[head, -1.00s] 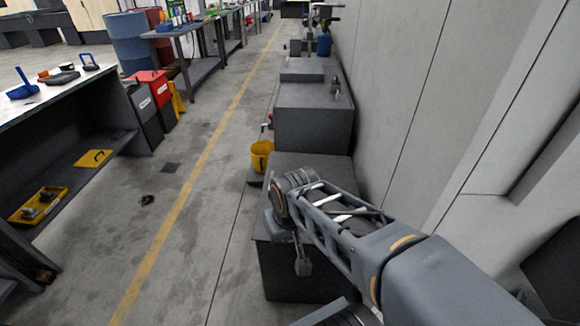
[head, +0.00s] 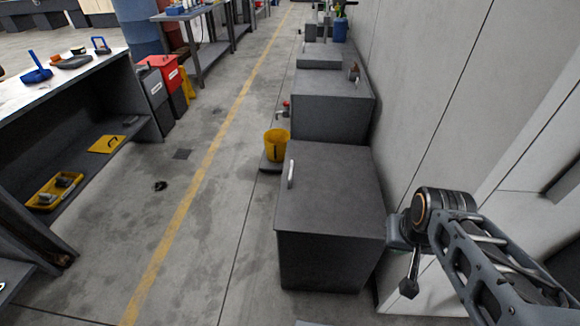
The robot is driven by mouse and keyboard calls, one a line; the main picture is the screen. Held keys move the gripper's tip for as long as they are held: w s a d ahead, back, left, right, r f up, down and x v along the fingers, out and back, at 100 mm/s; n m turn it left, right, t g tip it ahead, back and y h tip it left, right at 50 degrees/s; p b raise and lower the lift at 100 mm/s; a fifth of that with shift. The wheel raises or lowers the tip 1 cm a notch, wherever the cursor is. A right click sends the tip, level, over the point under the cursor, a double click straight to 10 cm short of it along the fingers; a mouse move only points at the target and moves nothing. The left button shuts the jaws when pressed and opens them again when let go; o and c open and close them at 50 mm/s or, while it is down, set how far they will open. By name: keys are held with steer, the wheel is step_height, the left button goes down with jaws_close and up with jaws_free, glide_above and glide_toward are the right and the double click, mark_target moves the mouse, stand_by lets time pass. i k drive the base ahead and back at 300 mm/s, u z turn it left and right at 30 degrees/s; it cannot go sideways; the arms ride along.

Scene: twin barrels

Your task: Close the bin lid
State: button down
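A dark grey box-shaped bin (head: 331,245) stands on the floor at centre right. Its flat top, or lid (head: 340,185), lies level and looks shut, with a pale handle (head: 291,174) near its left edge. Farther off at the left stand a red-topped bin (head: 163,72) and a dark grey bin (head: 153,98) with white labels; I cannot tell how their lids sit. My gripper (head: 409,287) hangs beside the right side of the near box, apparently holding nothing. It is seen side-on, so its finger opening does not show.
A second grey box (head: 335,115) stands behind, with a yellow bucket (head: 277,145) beside it. A workbench (head: 75,85) is at the left, and a pale wall (head: 430,90) rises at the right. The floor aisle (head: 200,220) between is mostly clear.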

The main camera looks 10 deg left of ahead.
mark_target(325, 190)
steer(key=z, duration=0.05)
steer(key=k, duration=0.35)
steer(key=u, duration=1)
steer(key=i, duration=0.95)
steer(key=z, duration=0.05)
